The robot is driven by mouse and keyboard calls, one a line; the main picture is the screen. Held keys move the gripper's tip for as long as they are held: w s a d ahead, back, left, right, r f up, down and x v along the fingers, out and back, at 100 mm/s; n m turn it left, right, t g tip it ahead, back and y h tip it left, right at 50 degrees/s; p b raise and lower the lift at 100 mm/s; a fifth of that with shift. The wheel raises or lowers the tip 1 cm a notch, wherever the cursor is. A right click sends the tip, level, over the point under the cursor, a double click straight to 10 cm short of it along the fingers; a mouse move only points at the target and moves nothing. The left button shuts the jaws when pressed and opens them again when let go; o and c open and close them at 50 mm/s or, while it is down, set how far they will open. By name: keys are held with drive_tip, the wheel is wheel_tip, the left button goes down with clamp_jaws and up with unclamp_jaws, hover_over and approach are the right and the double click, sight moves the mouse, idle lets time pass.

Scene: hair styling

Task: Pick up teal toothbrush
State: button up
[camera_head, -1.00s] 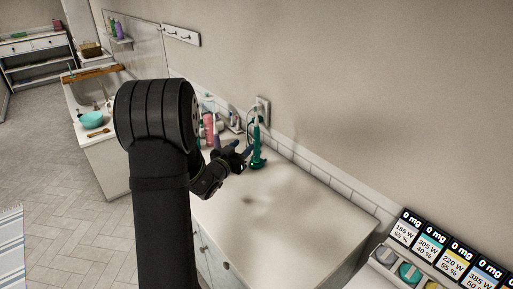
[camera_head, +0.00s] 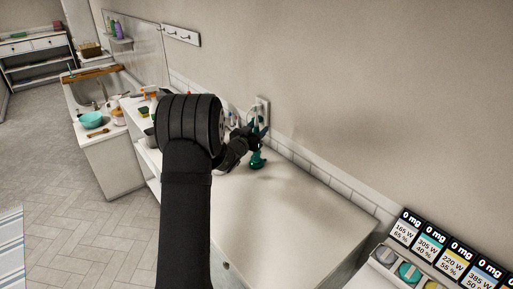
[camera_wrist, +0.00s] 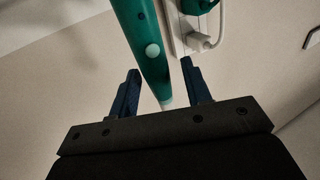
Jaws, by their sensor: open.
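The teal toothbrush (camera_head: 257,157) stands upright on the counter near the wall, its upper part partly hidden by my gripper in the head view. In the wrist view the teal handle (camera_wrist: 142,42) with a pale round button runs between my fingers and narrows to a whitish end. My gripper (camera_wrist: 161,72) is open, with one dark blue finger on each side of the toothbrush. A gap shows on both sides, so neither finger appears to touch it. The gripper (camera_head: 258,132) also shows beside the wall outlet in the head view.
A white wall outlet (camera_head: 262,108) with plugs is right behind the toothbrush; it also shows in the wrist view (camera_wrist: 185,38), with a white plug (camera_wrist: 200,41). The front of the counter (camera_head: 290,215) is clear. Labelled cards (camera_head: 435,245) stand at right.

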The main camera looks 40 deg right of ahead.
drive_tip(key=c, duration=0.8)
drive_tip(key=shift+c, duration=0.2)
